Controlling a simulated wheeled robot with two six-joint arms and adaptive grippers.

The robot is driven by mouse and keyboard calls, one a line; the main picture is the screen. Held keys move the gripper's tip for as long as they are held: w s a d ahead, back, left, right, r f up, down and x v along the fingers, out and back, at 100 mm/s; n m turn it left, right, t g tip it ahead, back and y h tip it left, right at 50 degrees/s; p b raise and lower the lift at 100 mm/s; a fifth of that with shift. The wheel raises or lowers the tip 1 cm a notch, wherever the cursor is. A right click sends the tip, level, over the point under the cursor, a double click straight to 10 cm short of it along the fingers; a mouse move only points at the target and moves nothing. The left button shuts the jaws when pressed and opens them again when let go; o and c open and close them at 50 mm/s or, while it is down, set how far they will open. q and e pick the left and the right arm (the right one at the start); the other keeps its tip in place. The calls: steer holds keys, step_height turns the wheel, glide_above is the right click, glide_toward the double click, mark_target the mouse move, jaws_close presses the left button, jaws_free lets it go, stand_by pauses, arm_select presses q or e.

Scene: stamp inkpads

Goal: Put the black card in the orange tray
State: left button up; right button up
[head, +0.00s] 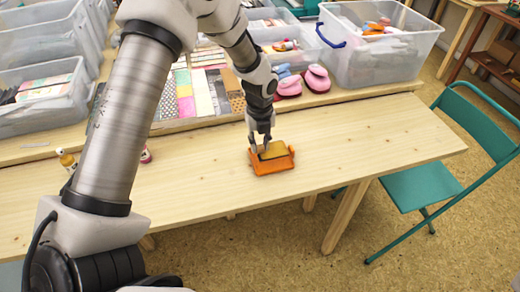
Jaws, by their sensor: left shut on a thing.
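The orange tray (272,168) stands on the wooden table, right of the middle of its near part. A yellow-brown flat surface (275,151) shows inside it; I cannot tell if this is a separate piece or the tray's inside. My left gripper (261,149) points down at the tray's back left part. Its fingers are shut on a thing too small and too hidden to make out. I cannot pick out a black card; the dark fingers cover that spot. My right gripper is not in view.
Clear bins (372,55) stand at the back right, and others (40,105) at the left. Pink shoe-like items (289,84) and a tray of coloured cards (190,100) lie behind. Small bottles (67,160) stand at left. The table's right side is clear; a green chair (425,190) is beside it.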

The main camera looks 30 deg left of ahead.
mark_target(260, 152)
arm_select(q)
step_height(260, 152, down, 4)
steer(key=shift+w+a+r, duration=0.1)
steer(key=shift+r, duration=0.1)
steer(key=shift+f, duration=0.15)
steer(key=o, duration=0.8)
steer(key=shift+c, duration=0.2)
step_height(260, 152, up, 12)
steer(key=shift+r, duration=0.25)
